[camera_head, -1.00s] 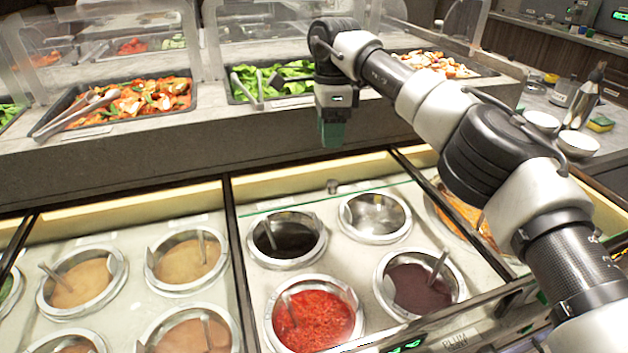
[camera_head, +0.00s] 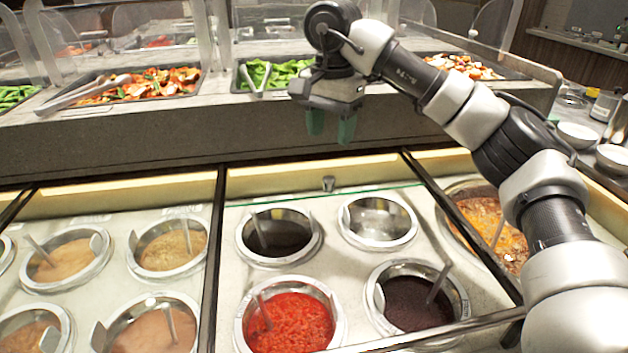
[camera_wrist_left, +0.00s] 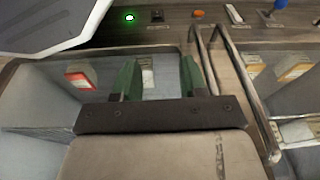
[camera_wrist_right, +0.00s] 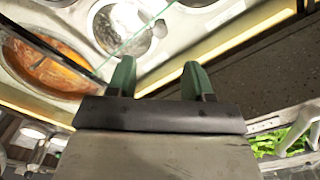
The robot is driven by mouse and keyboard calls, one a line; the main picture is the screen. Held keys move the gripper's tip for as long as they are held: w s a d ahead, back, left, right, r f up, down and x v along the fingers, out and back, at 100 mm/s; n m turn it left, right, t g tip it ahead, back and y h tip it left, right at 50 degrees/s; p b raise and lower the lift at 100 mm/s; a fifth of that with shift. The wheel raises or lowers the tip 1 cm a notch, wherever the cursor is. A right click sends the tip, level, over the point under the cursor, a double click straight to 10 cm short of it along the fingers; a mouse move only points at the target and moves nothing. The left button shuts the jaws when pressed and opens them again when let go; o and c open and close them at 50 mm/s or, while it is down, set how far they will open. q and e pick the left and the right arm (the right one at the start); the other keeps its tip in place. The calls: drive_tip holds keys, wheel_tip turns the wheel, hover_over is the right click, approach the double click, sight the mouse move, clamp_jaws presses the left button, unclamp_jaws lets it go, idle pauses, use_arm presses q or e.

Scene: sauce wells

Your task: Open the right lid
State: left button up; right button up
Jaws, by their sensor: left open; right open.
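The right lid is a clear glass panel with a green edge (camera_head: 290,199) over the sauce wells right of the dark divider. A small metal knob (camera_head: 328,184) stands close to that edge. My right gripper (camera_head: 331,128) is open and empty, fingers down, above and behind the knob, in front of the grey counter wall. In the right wrist view its fingers (camera_wrist_right: 157,76) are apart, with the glass edge (camera_wrist_right: 140,42) beyond them. My left gripper (camera_wrist_left: 160,78) is open and empty in the left wrist view and outside the head view.
Under the glass are wells of red sauce (camera_head: 290,325), dark sauce (camera_head: 415,303) and black sauce (camera_head: 280,232), and an empty-looking well (camera_head: 378,220). Food trays (camera_head: 150,87) stand behind on the raised counter. A wooden strip (camera_head: 270,180) runs behind the wells.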

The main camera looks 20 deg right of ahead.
sight(329, 178)
use_arm(q)
drive_tip(key=r, duration=0.1)
drive_tip(key=w+r+b, duration=0.1)
drive_tip(key=r, duration=0.1)
drive_tip(key=w+r, duration=0.1)
drive_tip(key=r, duration=0.1)
drive_tip(key=shift+w+d+r+b, duration=0.15)
drive_tip(key=shift+w+r+b, duration=0.05)
drive_tip(key=shift+w+b, duration=0.1)
use_arm(e)
wheel_tip(329, 178, down, 10)
drive_tip(key=shift+f, duration=0.2)
use_arm(q)
drive_tip(key=shift+s, duration=0.1)
use_arm(e)
clamp_jaws()
